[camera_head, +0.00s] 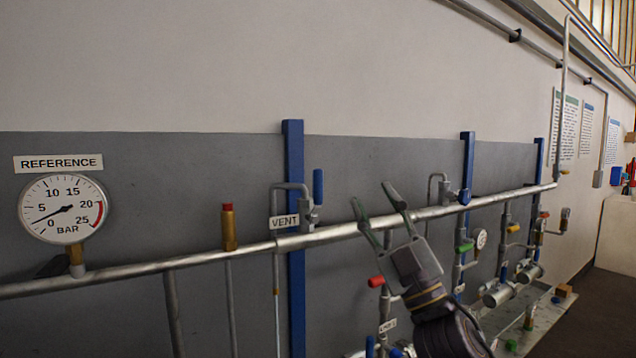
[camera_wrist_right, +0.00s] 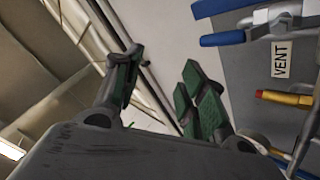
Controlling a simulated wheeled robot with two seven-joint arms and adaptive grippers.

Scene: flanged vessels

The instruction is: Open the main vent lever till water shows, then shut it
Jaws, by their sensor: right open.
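The main vent lever (camera_head: 318,186) is a blue handle standing upright on the vent valve, just right of the VENT label (camera_head: 284,222). In the right wrist view a blue handle that looks like this lever (camera_wrist_right: 222,8) is at the top right, near the VENT label (camera_wrist_right: 281,58). My right gripper (camera_head: 377,197) is open and empty, right of the lever and apart from it, in front of the long pipe. Its two green-padded fingers also show in the right wrist view (camera_wrist_right: 160,78). No water is visible. My left gripper is out of view.
A long grey pipe (camera_head: 140,272) crosses the wall. The REFERENCE gauge (camera_head: 64,209) has its needle low on the scale. A brass fitting with a red cap (camera_head: 229,227) stands left of the vent. A blue post (camera_head: 293,150) is behind it. Valves and vessels crowd the lower right.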

